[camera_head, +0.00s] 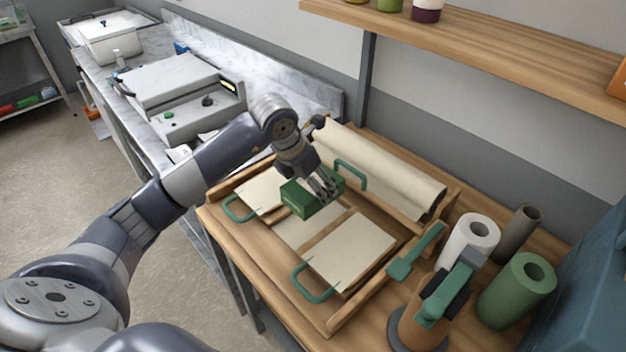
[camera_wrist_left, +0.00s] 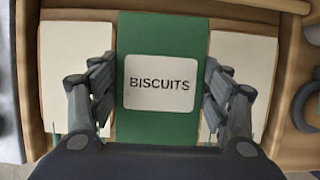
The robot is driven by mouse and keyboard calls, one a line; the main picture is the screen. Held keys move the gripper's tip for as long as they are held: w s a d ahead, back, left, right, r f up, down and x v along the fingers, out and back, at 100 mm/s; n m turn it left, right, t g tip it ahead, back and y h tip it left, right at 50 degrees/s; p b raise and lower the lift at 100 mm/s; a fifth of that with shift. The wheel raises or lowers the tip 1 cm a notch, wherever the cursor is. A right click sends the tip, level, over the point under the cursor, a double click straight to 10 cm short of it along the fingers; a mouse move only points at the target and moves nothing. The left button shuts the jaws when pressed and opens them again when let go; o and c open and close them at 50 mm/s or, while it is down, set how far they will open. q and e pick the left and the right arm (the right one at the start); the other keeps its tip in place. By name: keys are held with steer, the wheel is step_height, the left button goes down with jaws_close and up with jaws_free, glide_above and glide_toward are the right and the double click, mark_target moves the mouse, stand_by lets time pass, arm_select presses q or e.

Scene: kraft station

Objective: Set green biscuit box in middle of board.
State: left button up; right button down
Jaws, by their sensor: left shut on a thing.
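The green biscuit box (camera_head: 306,199) is in my left gripper (camera_head: 328,190) above the middle of the board (camera_head: 349,246). In the left wrist view the box (camera_wrist_left: 158,32) has a white label reading BISCUITS, and the fingers of my left gripper (camera_wrist_left: 159,95) close on its two sides. The board has cream panels on both sides, a strip between them and green handles. The box covers part of the middle strip, and I cannot tell whether its underside touches the board. My right gripper does not show.
A cream paper roll (camera_head: 385,170) lies behind the board. A wooden shelf (camera_head: 480,52) hangs above.

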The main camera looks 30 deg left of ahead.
arm_select(q)
steer(key=shift+f+b, duration=0.55)
steer(key=shift+f, duration=0.6)
steer(key=shift+f+b, duration=0.55)
steer(key=shift+f, duration=0.45)
steer(key=shift+f+b, duration=1.2)
steer(key=shift+f, duration=0.1)
steer(key=shift+f+b, duration=0.35)
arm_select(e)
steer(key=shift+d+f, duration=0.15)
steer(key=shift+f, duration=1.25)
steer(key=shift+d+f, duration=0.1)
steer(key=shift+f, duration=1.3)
arm_select(q)
steer(key=o, duration=1.3)
